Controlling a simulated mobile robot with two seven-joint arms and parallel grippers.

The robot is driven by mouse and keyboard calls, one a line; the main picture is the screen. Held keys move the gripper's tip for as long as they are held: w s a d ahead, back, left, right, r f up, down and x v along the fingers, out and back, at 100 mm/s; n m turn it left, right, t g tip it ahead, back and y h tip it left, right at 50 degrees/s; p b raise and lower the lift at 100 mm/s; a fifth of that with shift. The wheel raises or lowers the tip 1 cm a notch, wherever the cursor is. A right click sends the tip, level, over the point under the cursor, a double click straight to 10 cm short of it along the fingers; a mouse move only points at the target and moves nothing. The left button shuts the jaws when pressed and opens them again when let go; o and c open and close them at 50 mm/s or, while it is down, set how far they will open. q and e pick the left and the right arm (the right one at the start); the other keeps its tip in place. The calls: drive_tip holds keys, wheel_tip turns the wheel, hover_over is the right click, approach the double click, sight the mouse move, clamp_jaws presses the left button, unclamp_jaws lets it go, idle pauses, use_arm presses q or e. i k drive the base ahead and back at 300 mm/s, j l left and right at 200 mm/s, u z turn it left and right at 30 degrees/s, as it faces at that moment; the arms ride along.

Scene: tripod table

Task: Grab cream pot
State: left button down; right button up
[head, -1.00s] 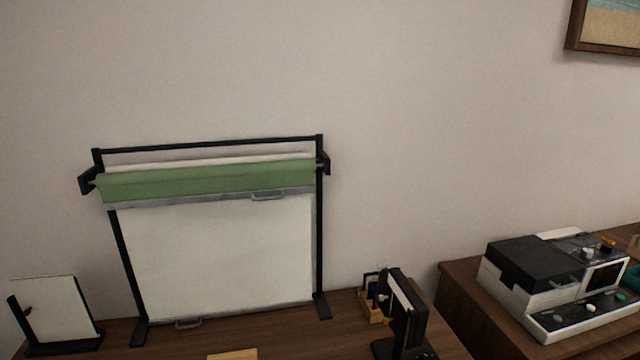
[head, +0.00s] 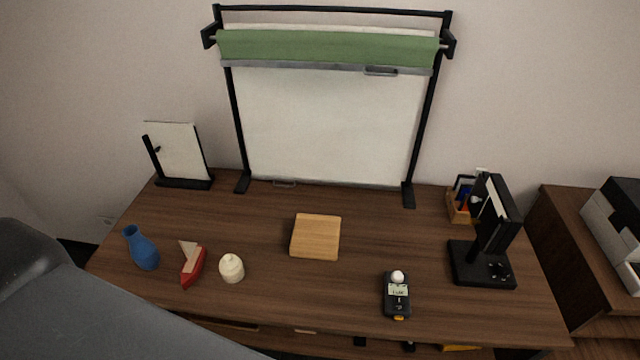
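The cream pot (head: 231,268) is a small round cream-coloured pot with a knob on top. It stands upright on the brown wooden table (head: 270,302), left of the middle and near the front edge. A red and cream toy boat (head: 193,265) is just to its left. Nothing hides the pot. Neither of my grippers is in view; a large dark grey shape, which looks like part of my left arm, fills the lower left corner.
A blue vase (head: 142,248) stands farther left. A wooden block (head: 316,237) lies right of the pot, and a dark handheld meter (head: 397,295) farther right. A black stand (head: 484,240) is at the right. A framed white screen (head: 330,125) stands behind.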

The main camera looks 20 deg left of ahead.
sight(231, 269)
drive_tip(key=k+l+u, duration=0.15)
drive_tip(key=u, duration=1.3)
